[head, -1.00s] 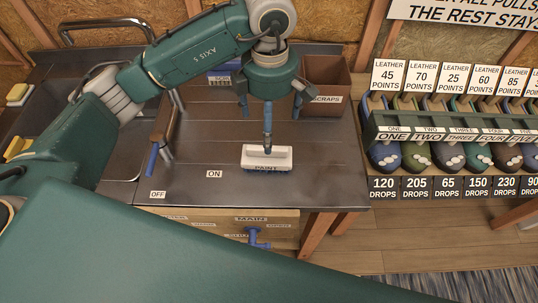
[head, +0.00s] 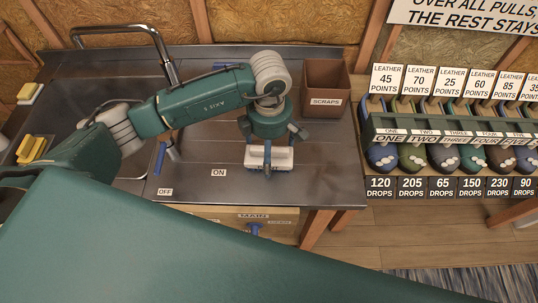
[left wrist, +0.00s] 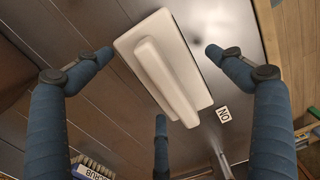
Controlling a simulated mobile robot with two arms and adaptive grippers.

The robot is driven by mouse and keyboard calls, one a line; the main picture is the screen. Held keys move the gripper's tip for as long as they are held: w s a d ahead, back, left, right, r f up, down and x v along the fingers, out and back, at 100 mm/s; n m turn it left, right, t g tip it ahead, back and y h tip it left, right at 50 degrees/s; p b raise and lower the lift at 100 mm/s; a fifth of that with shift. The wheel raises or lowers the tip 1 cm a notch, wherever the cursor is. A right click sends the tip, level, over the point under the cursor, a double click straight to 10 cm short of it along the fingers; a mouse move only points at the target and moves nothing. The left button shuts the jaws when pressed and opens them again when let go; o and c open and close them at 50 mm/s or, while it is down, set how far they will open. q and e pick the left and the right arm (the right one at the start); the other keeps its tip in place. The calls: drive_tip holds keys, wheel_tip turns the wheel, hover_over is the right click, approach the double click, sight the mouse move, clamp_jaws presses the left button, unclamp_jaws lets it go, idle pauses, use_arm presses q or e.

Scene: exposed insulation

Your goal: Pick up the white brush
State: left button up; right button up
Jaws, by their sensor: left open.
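The white brush (head: 284,158) lies on the metal counter, partly hidden in the head view by my left gripper (head: 268,143). In the left wrist view the brush (left wrist: 165,66) is a white block with a raised handle along its top. My left gripper (left wrist: 158,54) is open above it. Two blue fingers stand out to either side of the brush, and a third finger is near its lower edge. I cannot tell whether any finger touches it. My right gripper is not in view.
A brown SCRAPS bin (head: 325,92) stands behind the brush. A sink with a faucet (head: 160,45) is at left, with yellow sponges (head: 33,148). A SCRUB brush (left wrist: 92,167) shows in the left wrist view.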

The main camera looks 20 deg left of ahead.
use_arm(q)
drive_tip(key=c, duration=1.3)
drive_tip(key=shift+r, duration=0.1)
